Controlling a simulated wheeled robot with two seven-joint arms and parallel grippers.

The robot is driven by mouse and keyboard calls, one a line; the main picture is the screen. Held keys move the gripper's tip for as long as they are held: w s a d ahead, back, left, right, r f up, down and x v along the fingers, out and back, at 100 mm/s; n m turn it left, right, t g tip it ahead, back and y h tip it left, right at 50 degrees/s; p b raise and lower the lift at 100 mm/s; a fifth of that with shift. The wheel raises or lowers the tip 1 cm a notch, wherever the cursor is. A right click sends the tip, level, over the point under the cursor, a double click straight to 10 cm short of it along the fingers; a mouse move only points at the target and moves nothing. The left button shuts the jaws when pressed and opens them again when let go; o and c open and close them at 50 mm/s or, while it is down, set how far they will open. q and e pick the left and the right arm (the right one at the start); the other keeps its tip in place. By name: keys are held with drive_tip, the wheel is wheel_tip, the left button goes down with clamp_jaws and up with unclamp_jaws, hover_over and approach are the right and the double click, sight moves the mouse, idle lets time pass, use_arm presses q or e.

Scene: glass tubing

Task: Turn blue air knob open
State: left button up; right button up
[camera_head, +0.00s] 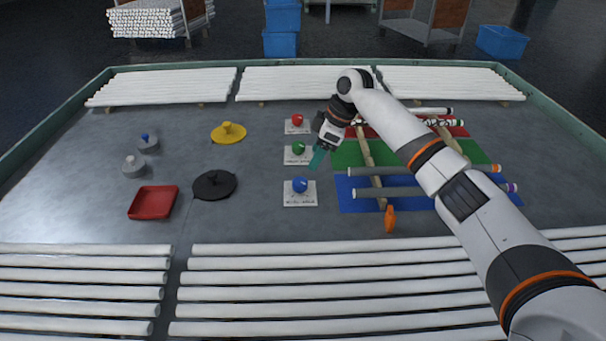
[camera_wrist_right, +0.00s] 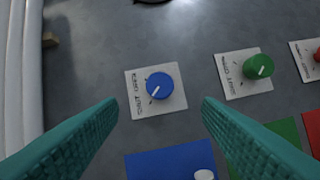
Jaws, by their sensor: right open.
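The blue knob (camera_head: 300,184) sits on a white labelled plate (camera_head: 300,200) on the grey table, nearest of three knobs in a column. In the right wrist view the blue knob (camera_wrist_right: 160,86) has a white pointer line slanting to its lower left. My right gripper (camera_head: 318,158) is above the table, just beyond and to the right of the blue knob, near the green knob (camera_head: 298,147). In the wrist view its teal fingers (camera_wrist_right: 160,125) are spread wide and empty, with the blue knob beyond and between them, apart from both. My left gripper is not in view.
A red knob (camera_head: 297,119) stands at the far end of the column. Right of the knobs lie red, green and blue mats (camera_head: 355,205) with tubes on wooden rails. An orange object (camera_head: 390,219) stands near the blue mat. A black lidded disc (camera_head: 214,185) and red tray (camera_head: 153,202) lie left.

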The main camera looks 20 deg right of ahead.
sight(301, 181)
drive_tip(key=x, duration=0.8)
drive_tip(key=shift+f, duration=0.1)
drive_tip(key=shift+x, duration=0.8)
